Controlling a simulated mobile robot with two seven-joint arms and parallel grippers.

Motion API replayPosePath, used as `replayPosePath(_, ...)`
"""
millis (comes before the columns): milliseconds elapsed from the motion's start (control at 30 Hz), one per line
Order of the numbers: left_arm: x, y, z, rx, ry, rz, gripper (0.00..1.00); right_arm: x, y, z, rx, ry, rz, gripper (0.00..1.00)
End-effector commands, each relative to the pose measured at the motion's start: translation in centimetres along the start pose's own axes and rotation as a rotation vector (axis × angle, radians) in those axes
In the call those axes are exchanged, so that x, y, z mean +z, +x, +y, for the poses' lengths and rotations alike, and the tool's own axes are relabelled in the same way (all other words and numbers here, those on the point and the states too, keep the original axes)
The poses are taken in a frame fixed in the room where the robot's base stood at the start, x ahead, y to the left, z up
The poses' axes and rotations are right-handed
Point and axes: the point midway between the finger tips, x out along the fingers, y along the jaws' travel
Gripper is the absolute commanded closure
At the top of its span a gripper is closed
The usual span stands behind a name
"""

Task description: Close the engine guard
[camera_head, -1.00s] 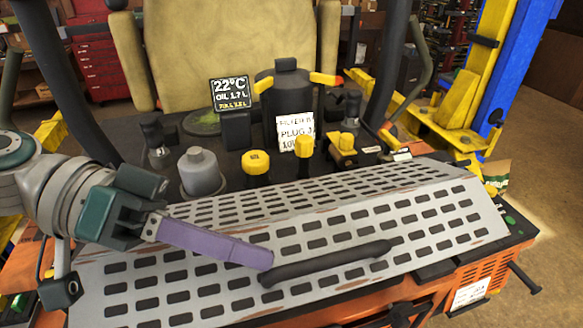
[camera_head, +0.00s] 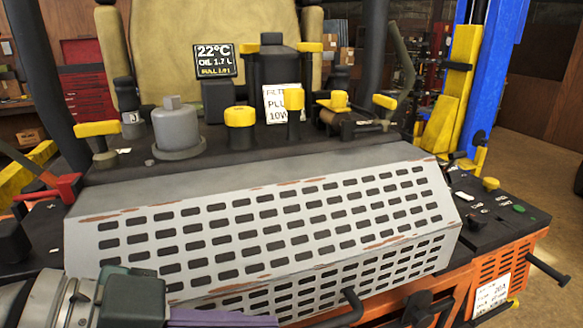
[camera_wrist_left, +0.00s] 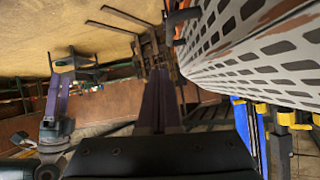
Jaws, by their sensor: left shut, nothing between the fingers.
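The engine guard (camera_head: 250,207) is a grey, rust-streaked panel with rows of slots. In the head view it slopes down over the front of the engine bay, its lower slotted face bent downward. Its black handle (camera_head: 342,310) is at the bottom, partly cut off. My left gripper (camera_head: 222,318) is low in front of the guard, its purple fingers shut and empty near the handle; contact cannot be told. In the left wrist view these fingers (camera_wrist_left: 160,98) are together, with the guard (camera_wrist_left: 260,48) at upper right. Another purple-fingered gripper, seemingly my right (camera_wrist_left: 57,98), shows at left.
Behind the guard stand a grey filler cap (camera_head: 177,125), several yellow caps and a display (camera_head: 214,60). A control deck (camera_head: 495,210) lies at right beside an orange side panel (camera_head: 497,270). A blue and yellow lift post (camera_head: 480,75) stands behind it.

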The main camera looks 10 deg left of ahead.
Motion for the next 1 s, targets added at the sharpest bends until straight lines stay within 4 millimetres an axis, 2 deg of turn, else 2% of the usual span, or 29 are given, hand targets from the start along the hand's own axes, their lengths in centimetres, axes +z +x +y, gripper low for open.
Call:
replayPosePath(33,1.6,0.9,0.0,-0.017,0.032,-0.002,1.00,0.5,1.7,-0.1,0.000,0.000,0.000,0.20)
replayPosePath(100,2.5,1.3,-0.2,-0.042,0.076,-0.002,1.00,0.8,2.6,-0.1,0.000,0.000,0.000,0.20)
replayPosePath(400,4.8,2.7,-1.2,-0.116,0.206,-0.001,1.00,1.6,5.1,-0.2,0.000,0.000,0.000,0.20)
replayPosePath(1000,5.7,3.0,-1.8,-0.139,0.249,-0.012,1.00,1.8,5.7,-0.1,0.003,-0.003,0.000,0.20)
